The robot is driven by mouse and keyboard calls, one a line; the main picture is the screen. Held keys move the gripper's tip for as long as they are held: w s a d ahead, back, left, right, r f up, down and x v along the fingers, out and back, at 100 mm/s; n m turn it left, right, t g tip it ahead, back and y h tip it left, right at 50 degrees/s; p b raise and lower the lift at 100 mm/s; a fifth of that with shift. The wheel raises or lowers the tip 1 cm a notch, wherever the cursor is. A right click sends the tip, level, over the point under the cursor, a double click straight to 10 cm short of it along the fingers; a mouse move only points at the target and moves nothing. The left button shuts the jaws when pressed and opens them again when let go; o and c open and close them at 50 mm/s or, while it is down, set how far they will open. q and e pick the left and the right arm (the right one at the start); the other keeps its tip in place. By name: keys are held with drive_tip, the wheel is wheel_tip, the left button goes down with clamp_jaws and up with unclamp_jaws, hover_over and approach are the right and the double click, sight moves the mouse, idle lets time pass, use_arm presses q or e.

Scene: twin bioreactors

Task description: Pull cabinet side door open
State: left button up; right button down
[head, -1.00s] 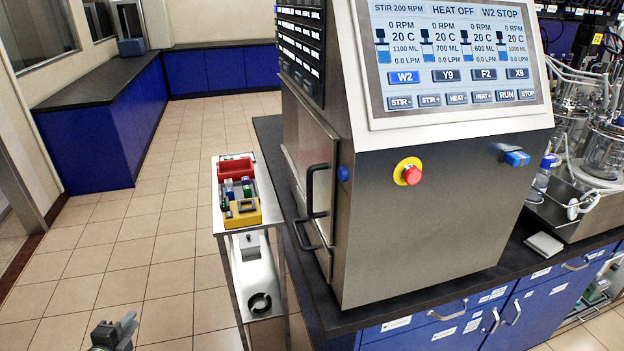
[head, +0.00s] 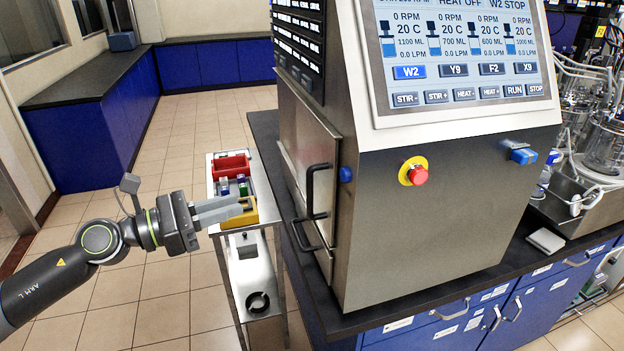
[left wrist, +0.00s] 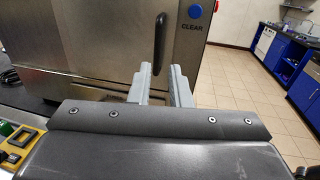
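The steel cabinet's side door (head: 296,150) faces left in the head view and looks shut. A black upright bar handle (head: 311,190) is on it near its front edge. In the left wrist view the steel door (left wrist: 85,50) fills the left, with the dark handle (left wrist: 160,43) near its right edge. My left gripper (head: 240,209) is left of the door, apart from the handle, pointing right. In the left wrist view its two grey fingers (left wrist: 161,68) are spread and empty, with the handle beyond the gap between them. My right gripper is not in view.
A narrow cart (head: 212,170) stands beside the bench, holding a red bin (head: 231,166) and a yellow block (head: 246,214); my left fingers overlap it in the head view. A second black handle (head: 300,236) sits lower. A red stop button (head: 418,175) is on the cabinet front.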

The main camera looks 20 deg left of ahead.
use_arm(q)
drive_tip(key=shift+p+x, duration=1)
drive_tip(key=shift+x, duration=0.3)
drive_tip(key=p, duration=0.3)
hover_over(310, 212)
drive_tip(key=shift+w, duration=0.35)
drive_tip(key=shift+a, duration=0.1)
clamp_jaws()
